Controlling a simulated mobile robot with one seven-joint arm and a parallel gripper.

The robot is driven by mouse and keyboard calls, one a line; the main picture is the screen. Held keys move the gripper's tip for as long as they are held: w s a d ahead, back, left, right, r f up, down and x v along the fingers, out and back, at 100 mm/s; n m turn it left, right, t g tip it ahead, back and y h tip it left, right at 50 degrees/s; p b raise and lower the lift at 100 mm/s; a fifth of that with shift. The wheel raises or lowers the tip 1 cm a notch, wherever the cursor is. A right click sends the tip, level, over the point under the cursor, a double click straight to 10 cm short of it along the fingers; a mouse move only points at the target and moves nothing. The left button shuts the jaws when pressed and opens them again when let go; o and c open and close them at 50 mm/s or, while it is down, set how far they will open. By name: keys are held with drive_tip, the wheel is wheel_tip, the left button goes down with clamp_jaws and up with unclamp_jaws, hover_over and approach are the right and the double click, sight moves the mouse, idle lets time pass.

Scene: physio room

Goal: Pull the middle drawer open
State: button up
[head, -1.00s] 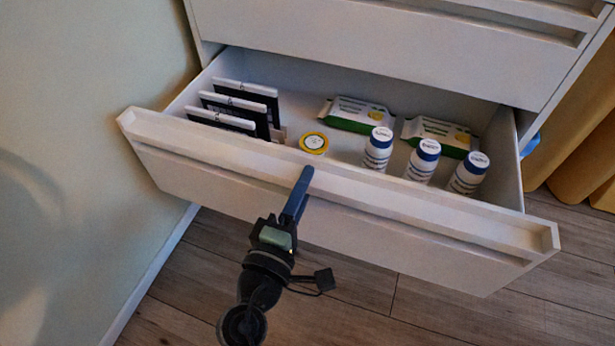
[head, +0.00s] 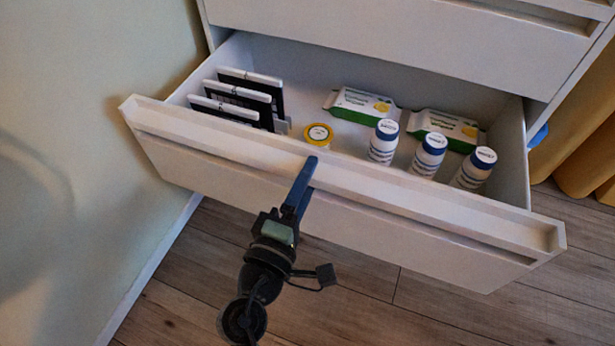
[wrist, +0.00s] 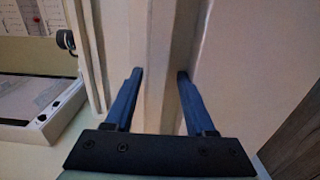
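The open drawer (head: 400,247) is white and pulled well out of the white cabinet. A closed drawer front (head: 400,40) sits above it, and part of another shows at the top right. A raised lip (head: 430,205) runs along the top of the open drawer's front. My gripper (head: 308,168) reaches this lip near its middle. In the wrist view, the two blue fingers of my gripper (wrist: 160,74) stand on either side of the lip (wrist: 156,50) and appear closed on it. The far finger is largely hidden in the head view.
A wall (head: 80,130) stands close on the left. An orange-yellow object (head: 585,155) is at the right. Floor in front (head: 440,310) is clear.

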drive_tip(key=shift+r, duration=0.1)
drive_tip(key=p+v, duration=0.2)
drive_tip(key=v, duration=1.1)
